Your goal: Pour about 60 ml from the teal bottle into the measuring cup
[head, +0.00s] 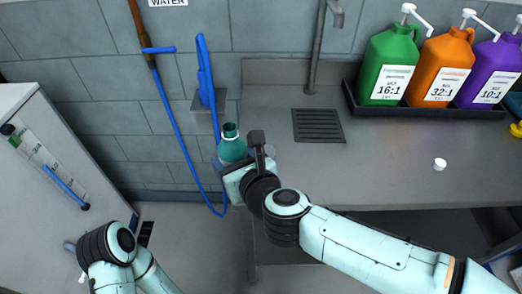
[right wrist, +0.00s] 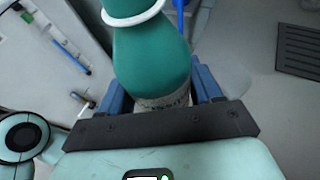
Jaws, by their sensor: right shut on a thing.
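The teal bottle (head: 233,150) is held in my right gripper (head: 238,171), near the counter's left edge, and looks roughly upright. Its dark open mouth faces up. In the right wrist view the bottle (right wrist: 152,62) stands between the blue finger pads, with a pale ring around its neck and a printed label low down, partly hidden by the gripper. A faint, clear round shape shows beside the gripper in both views; I cannot tell whether it is the measuring cup. No other cup is plain to see. My left arm is at the lower left; its gripper is not visible.
A grey counter (head: 370,178) has a drain grate (head: 318,126) and a white cap (head: 440,164). Green (head: 389,58), orange (head: 440,60) and purple (head: 490,68) pump jugs stand in a black tray at the back right. A blue hose (head: 172,120) hangs left of the counter.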

